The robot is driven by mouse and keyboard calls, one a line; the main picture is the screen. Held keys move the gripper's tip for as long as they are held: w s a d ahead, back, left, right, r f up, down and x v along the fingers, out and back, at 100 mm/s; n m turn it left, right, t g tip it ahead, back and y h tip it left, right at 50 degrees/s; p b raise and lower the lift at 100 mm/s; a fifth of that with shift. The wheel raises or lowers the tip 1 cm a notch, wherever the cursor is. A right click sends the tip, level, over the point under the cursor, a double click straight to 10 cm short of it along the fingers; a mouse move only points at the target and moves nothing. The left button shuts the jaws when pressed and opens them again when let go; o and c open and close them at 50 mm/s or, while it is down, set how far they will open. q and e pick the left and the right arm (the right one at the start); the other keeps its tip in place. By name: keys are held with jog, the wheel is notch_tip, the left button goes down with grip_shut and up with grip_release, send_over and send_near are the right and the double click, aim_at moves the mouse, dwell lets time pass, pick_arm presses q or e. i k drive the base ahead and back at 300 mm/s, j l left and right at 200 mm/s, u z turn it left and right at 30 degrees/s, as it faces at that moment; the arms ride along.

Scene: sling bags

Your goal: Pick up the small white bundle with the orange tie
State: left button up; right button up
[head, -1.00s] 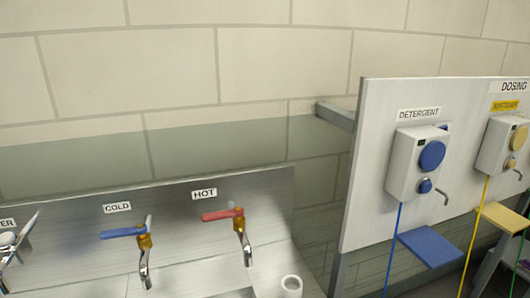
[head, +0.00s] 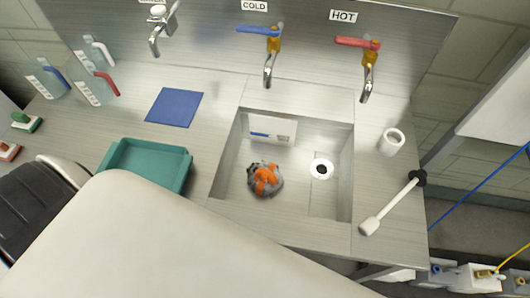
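A small rounded bundle (head: 265,179) lies on the floor of the steel sink basin (head: 231,160), left of the drain. It looks grey with orange across its top, and I cannot make out a tie clearly. No plainly white bundle shows. Neither of my grippers is in view. A large pale surface, which I take for part of my own body, covers the lower left and middle.
A white card (head: 272,129) stands against the basin's back wall. The drain (head: 321,169) is at right. A white cup (head: 391,141) and a white-headed brush (head: 393,203) are right of the basin. A teal tray (head: 150,153) and blue mat (head: 174,107) lie left.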

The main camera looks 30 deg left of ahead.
aim_at(265, 178)
jog(key=u, duration=0.85)
